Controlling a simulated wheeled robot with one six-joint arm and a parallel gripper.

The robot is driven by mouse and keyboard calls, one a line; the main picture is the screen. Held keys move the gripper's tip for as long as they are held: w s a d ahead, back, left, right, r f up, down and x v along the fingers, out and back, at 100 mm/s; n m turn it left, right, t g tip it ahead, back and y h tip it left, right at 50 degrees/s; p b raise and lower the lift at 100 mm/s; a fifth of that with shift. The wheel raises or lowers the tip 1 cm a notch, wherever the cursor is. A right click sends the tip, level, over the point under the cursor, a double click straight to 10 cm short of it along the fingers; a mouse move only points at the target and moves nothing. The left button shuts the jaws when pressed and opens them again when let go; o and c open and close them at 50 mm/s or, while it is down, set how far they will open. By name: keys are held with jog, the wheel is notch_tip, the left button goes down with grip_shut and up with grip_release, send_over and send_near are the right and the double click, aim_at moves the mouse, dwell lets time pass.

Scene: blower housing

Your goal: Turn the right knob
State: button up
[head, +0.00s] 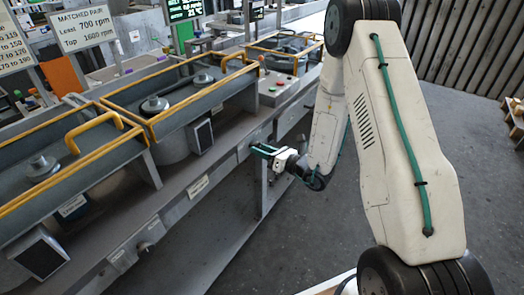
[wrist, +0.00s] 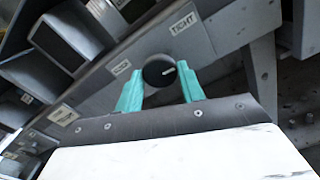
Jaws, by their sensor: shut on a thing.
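The right knob (wrist: 160,71) is round and black with a short white pointer mark, on the grey front panel in the wrist view. The mark points toward the right side of the picture. My gripper (wrist: 159,80) has its teal fingers on either side of the knob, shut on it. In the head view my gripper (head: 264,150) is at the front panel of the bench, and the knob there is mostly hidden by it. A second, left knob (head: 143,247) sits lower left on the same panel, away from my gripper.
A label that seems to read TIGHT (wrist: 184,24) is above the knob, and a smaller label (wrist: 122,67) is to its left. Yellow-railed bays (head: 150,95) with pulleys line the bench. A control box with buttons (head: 279,88) stands above. The floor (head: 270,240) before the bench is clear.

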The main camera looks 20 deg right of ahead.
dwell(0.3)
jog(key=o, duration=1)
jog(key=shift+c, duration=0.2)
jog(key=v, duration=0.8)
